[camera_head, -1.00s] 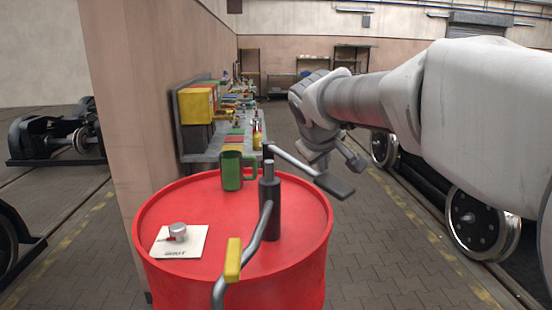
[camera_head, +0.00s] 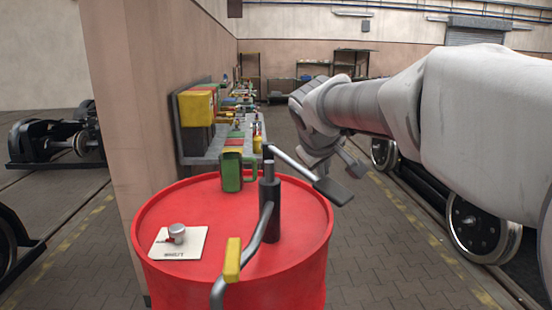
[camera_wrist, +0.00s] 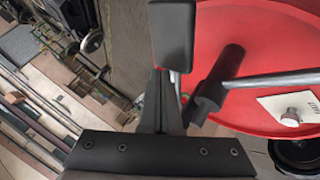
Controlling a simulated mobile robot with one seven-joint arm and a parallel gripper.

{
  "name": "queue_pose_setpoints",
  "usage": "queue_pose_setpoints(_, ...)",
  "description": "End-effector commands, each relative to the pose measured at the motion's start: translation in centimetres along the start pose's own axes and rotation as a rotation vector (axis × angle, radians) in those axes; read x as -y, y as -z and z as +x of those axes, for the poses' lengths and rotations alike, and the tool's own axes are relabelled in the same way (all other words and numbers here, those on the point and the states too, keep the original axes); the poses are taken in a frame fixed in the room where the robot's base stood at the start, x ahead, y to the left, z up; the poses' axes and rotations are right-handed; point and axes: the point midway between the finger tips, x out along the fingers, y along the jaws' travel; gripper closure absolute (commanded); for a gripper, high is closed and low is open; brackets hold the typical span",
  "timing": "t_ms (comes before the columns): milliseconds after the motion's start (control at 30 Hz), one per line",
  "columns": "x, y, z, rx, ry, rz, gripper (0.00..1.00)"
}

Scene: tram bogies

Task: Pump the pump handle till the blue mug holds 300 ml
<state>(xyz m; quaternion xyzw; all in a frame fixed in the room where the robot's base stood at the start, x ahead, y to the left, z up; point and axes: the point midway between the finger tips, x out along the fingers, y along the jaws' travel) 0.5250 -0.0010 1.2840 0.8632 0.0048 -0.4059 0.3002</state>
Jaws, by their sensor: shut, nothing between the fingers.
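The pump (camera_head: 270,205) stands on a red drum as an upright dark cylinder. Its handle (camera_head: 333,191) is a grey lever slanting down to the right, ending in a flat dark pad. A bent grey spout (camera_head: 250,245) runs towards me, past the frame's bottom edge. My gripper (camera_head: 338,160) is just above and behind the pad; its fingertips are hard to make out there. In the wrist view the shut fingers (camera_wrist: 165,95) point at the dark pad (camera_wrist: 172,35), close to or touching it. No blue mug is visible; a green mug (camera_head: 232,171) stands on the drum.
The red drum (camera_head: 165,215) also carries a white card (camera_head: 190,247) with a small metal knob (camera_head: 177,233). A yellow block (camera_head: 233,259) is on the spout. A cluttered bench (camera_head: 205,145) stands behind, by the wall. The paved floor right of the drum is clear.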

Motion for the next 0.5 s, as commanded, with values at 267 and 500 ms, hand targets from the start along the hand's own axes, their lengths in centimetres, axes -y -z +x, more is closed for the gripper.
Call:
queue_pose_setpoints(267, 0.21, -0.25, 0.31, 0.001, 0.0, 0.0, 1.0)
queue_pose_setpoints(500, 0.29, -0.32, 0.41, 0.001, 0.0, 0.0, 1.0)
